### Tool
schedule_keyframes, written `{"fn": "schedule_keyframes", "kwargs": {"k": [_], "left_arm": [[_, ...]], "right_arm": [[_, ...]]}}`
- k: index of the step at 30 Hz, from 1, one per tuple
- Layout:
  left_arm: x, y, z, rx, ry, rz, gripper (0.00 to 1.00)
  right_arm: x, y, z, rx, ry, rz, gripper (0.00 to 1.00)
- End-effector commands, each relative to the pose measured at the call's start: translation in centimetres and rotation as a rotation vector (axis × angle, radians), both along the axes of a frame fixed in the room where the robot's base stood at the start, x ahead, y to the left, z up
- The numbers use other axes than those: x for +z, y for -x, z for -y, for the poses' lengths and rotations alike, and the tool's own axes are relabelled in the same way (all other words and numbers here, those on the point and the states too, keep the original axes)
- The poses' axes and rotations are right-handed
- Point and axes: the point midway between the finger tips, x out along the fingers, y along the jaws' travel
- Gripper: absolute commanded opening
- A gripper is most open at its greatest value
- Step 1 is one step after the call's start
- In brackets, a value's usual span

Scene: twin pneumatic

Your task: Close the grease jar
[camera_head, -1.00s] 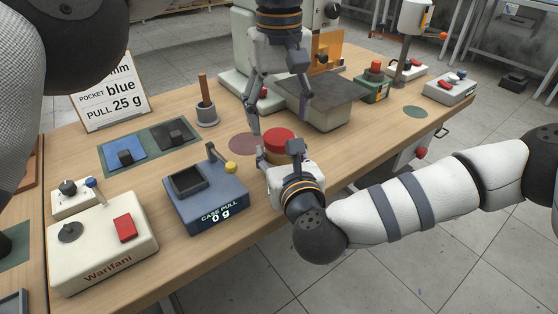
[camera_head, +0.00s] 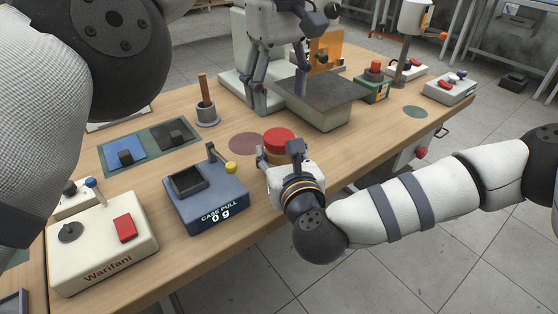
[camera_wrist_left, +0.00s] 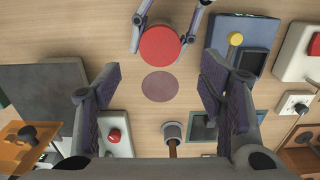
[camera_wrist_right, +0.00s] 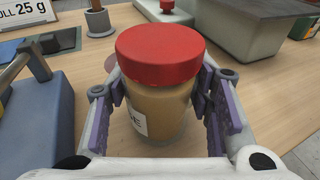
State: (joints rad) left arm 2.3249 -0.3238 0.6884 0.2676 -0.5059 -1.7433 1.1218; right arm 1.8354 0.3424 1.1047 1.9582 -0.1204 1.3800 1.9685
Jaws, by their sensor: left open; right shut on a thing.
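The grease jar (camera_wrist_right: 155,105) is a tan jar with a pale label, standing upright on the table. Its red lid (camera_head: 279,140) sits level on top; I cannot tell how tightly it is turned. The lid also shows in the left wrist view (camera_wrist_left: 160,46). My right gripper (camera_head: 278,154) is shut around the jar's body below the lid, with a finger on each side. My left gripper (camera_head: 280,92) is open and empty, above the table behind the jar and clear of the lid.
A bare dark-red disc (camera_head: 246,144) lies just behind the jar. A blue scale (camera_head: 207,199) reading 0 g stands left of the right gripper. A grey block (camera_head: 322,100), a cup with a wooden handle (camera_head: 206,116) and a cream control box (camera_head: 102,243) stand around.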

Motion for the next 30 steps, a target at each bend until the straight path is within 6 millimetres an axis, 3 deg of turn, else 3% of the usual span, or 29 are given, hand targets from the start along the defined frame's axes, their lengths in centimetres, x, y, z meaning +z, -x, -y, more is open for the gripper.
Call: {"fn": "schedule_keyframes", "kwargs": {"k": [5,16,28,29,30], "left_arm": [[-1.4,-0.1,-0.2,0.001,-0.004,-0.004,0.63],[-7.1,0.0,-0.1,-0.001,0.000,-0.002,0.63],[-8.0,0.0,0.0,0.000,0.001,0.001,0.63],[-8.0,0.0,0.0,0.000,0.001,0.001,0.61],[-8.0,0.0,0.0,0.000,0.001,0.001,0.52]], "right_arm": [[0.0,0.0,0.0,0.000,0.000,-0.001,0.00],[0.0,0.0,0.0,0.000,0.000,-0.001,0.00],[0.0,0.0,0.0,0.000,0.000,-0.001,0.00],[0.0,0.0,0.0,0.000,0.000,-0.001,0.00],[0.0,0.0,0.0,0.000,0.000,-0.001,0.00]]}}
